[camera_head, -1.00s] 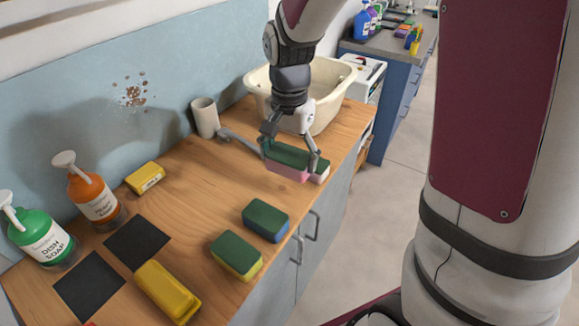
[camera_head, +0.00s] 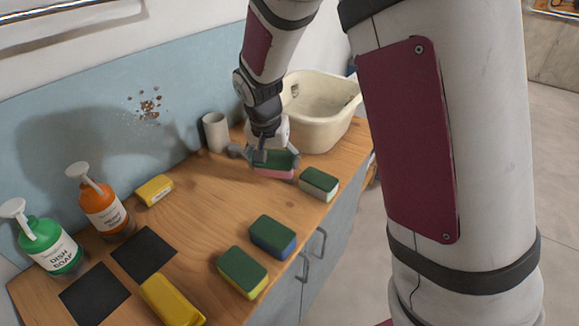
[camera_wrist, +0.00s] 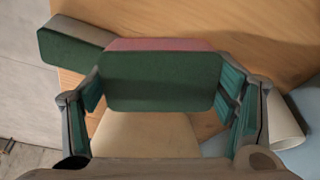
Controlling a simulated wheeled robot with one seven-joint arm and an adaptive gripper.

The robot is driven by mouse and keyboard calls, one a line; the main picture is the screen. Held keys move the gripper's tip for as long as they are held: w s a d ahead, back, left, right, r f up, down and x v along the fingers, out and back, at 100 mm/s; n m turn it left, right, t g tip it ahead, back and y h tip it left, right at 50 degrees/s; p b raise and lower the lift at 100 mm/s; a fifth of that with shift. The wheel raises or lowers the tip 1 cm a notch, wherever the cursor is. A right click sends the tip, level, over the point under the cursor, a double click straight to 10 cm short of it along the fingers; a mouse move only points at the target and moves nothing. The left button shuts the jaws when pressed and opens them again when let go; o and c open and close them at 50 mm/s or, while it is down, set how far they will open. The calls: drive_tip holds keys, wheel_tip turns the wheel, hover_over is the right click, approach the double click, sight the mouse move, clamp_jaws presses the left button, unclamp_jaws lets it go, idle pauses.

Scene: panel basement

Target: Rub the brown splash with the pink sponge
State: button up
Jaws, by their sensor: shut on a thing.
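The pink sponge (camera_head: 272,172) has a green top and a pink lower side. My gripper (camera_head: 270,160) is shut on it and holds it over the wooden counter near the basin. In the wrist view the sponge (camera_wrist: 160,80) sits between both fingers, its green face toward the camera and a pink strip along its upper edge. The brown splash (camera_head: 148,104) is a cluster of brown spots on the blue wall panel, to the left of and above my gripper, which is apart from it.
A green-and-white sponge (camera_head: 319,182), blue sponge (camera_head: 273,240) and yellow sponge (camera_head: 243,276) lie along the counter's front. A grey cup (camera_head: 215,132) and cream basin (camera_head: 325,108) stand behind. Orange (camera_head: 103,209) and green (camera_head: 47,247) soap bottles stand left. The counter's middle is clear.

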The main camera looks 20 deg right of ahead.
drive_tip(key=w+a+n+t, duration=0.1)
drive_tip(key=w+a+n, duration=0.1)
drive_tip(key=w+a+t, duration=0.1)
drive_tip(key=w, duration=0.1)
drive_tip(key=shift+w+f+n+t, duration=0.1)
drive_tip(key=shift+f+n+t, duration=0.2)
drive_tip(key=shift+n, duration=0.1)
drive_tip(key=shift+w+a+r+n+t+y+b, duration=0.25)
drive_tip(key=shift+w+a+r+n+t+y, duration=1.5)
drive_tip(key=shift+a, duration=2.2)
drive_tip(key=shift+w+a+r+n+t+y+b, duration=0.25)
drive_tip(key=shift+w+a+r+n+t+y, duration=0.85)
drive_tip(key=shift+a+n+y, duration=2)
drive_tip(key=shift+w+a+r+n+t+y+b, duration=0.25)
drive_tip(key=shift+w+a+r+n+t+y, duration=0.85)
drive_tip(key=shift+a, duration=3.65)
drive_tip(key=shift+w+a+m+t+y+b, duration=0.2)
drive_tip(key=shift+w+a+t+b, duration=0.15)
drive_tip(key=shift+w, duration=0.1)
drive_tip(key=shift+w+a+m+t+y+b, duration=0.2)
drive_tip(key=shift+w+t, duration=0.1)
drive_tip(key=shift+w, duration=0.15)
drive_tip(key=shift+d, duration=0.15)
